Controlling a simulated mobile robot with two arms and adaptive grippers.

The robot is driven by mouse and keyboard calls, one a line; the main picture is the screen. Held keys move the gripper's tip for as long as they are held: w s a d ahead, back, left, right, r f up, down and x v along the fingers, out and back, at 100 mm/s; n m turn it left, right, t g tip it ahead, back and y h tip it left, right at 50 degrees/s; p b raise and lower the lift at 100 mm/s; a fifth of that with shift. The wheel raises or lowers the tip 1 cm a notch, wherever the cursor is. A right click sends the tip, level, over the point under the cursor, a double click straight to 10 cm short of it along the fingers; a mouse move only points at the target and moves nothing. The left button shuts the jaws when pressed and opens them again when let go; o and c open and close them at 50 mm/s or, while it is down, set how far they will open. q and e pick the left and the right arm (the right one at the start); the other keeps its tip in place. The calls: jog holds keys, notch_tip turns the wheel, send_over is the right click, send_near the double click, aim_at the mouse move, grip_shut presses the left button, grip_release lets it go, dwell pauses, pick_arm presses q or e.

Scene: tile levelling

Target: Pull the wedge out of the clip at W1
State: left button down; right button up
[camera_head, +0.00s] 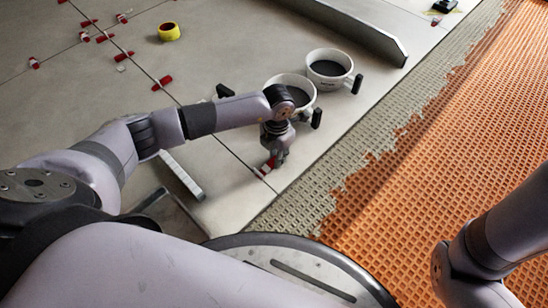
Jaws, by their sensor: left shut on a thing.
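My left gripper (273,160) points down at a tile joint near the picture's middle, just in front of the white buckets. It is shut on a small red wedge (266,169), which shows low at the fingertips. A bit of white, perhaps the clip, shows beside the wedge at the joint. The fingers hide part of both, so I cannot tell how far the wedge sits in the clip. No W1 label is readable. My right arm comes in at the lower right, but its gripper is out of view.
Two white buckets (326,55) with dark contents stand close behind my left gripper. Several other red wedges (162,82) lie along the joints at the upper left, near a yellow tape roll (169,31). Ridged adhesive and orange matting (450,150) lie to the right.

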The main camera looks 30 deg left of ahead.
pick_arm(q)
jog(key=shift+w+d+b, duration=0.25)
jog(key=shift+w+b, duration=0.05)
jog(key=shift+w, duration=0.4)
jog(key=shift+w+d+b, duration=0.25)
jog(key=shift+w+b, duration=0.05)
jog(key=shift+w, duration=0.35)
jog(key=shift+r, duration=0.1)
notch_tip(320, 180, up, 6)
jog(key=p, duration=0.5)
jog(key=shift+p, duration=0.4)
